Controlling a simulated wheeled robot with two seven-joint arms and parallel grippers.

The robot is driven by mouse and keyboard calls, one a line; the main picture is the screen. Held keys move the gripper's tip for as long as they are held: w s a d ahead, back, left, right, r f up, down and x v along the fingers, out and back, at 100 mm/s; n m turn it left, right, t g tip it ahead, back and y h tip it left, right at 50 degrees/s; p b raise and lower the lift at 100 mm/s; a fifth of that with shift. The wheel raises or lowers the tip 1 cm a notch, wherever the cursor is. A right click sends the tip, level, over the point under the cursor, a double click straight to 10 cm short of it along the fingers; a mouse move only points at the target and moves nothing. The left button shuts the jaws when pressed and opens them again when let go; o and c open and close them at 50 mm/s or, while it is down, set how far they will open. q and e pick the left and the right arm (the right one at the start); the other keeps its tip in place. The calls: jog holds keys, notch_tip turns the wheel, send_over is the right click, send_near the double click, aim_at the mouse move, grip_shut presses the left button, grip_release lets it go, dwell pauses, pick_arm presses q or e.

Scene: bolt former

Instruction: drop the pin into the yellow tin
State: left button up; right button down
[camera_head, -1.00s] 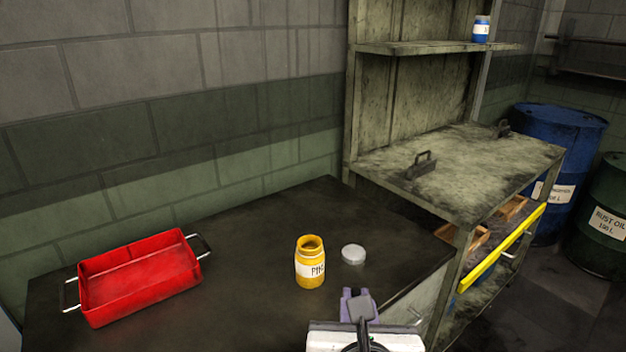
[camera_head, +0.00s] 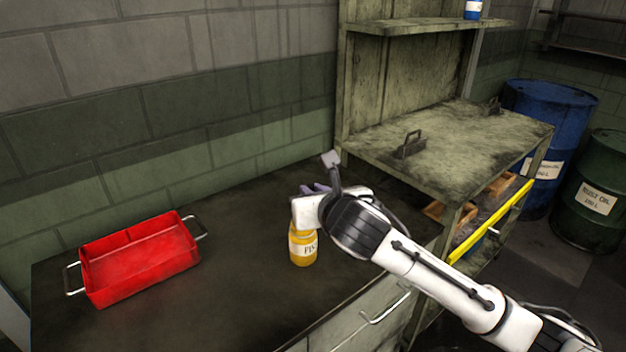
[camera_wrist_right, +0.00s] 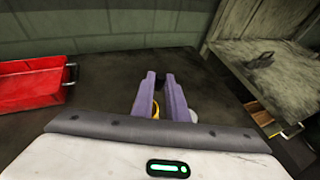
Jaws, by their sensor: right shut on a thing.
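The yellow tin (camera_head: 303,248) stands upright on the dark bench top, its white label facing me. My right gripper (camera_head: 316,189) is over and just behind the tin, and its hand hides the tin's mouth. In the right wrist view the purple fingers of the right gripper (camera_wrist_right: 161,92) are close together with a narrow gap, shut on the pin. The pin itself is too small or hidden to make out. A bit of the yellow tin (camera_wrist_right: 156,111) shows between the fingers. My left gripper is not in view.
A red tray (camera_head: 140,262) with metal handles sits at the left of the bench. A grey lid (camera_wrist_right: 193,115) lies right of the fingers in the wrist view. A worn metal workbench (camera_head: 470,145) stands behind right. The bench middle is clear.

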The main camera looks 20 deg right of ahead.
jog(key=shift+f, duration=0.95)
jog(key=c, duration=1.7)
grip_release()
jog(key=shift+o, duration=0.2)
jog(key=shift+s, duration=0.15)
jog(key=v, duration=1)
